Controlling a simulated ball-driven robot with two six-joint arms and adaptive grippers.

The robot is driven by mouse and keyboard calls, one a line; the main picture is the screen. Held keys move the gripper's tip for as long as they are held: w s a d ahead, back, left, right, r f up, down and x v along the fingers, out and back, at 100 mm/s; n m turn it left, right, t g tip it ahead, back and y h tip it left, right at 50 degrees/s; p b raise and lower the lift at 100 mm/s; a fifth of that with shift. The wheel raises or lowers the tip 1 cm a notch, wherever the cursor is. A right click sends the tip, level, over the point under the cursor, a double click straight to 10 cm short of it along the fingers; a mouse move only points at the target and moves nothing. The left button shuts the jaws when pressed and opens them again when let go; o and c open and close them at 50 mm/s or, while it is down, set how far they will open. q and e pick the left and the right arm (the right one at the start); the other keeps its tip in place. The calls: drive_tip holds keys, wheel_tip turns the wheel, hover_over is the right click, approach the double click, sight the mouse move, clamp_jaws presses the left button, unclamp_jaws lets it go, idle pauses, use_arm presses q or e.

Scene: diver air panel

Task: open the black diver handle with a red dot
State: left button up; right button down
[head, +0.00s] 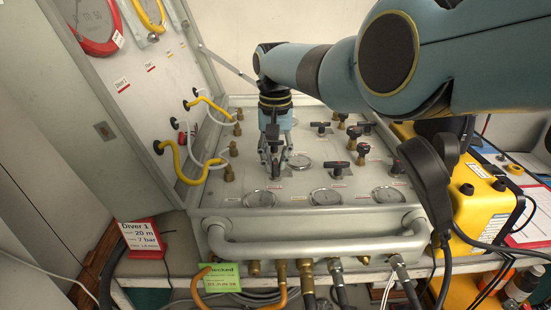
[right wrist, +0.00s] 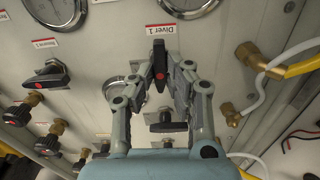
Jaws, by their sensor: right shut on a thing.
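A black diver handle with a red dot (right wrist: 159,62) stands on the grey panel below the "Diver 1" label (right wrist: 160,30) in the right wrist view. The handle points along the fingers, with its red dot between the fingertips. My right gripper (right wrist: 160,78) is shut on this handle, one finger on each side. In the head view my right gripper (head: 273,160) reaches down to the left part of the panel (head: 230,204), and its fingers mostly hide the handle there. My left gripper is not in view.
Another black handle with a red dot (right wrist: 47,76) sits to the left in the right wrist view. In the head view, several black valve handles stand right of my gripper, near round gauges (head: 326,197). Yellow hoses (head: 186,165) run along the left. A grey front rail (head: 320,246) borders the panel.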

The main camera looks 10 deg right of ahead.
sight(275, 164)
drive_tip(key=c, duration=1.3)
unclamp_jaws()
drive_tip(key=shift+c, duration=0.2)
wheel_tip(275, 164, up, 12)
drive_tip(key=shift+f, duration=0.1)
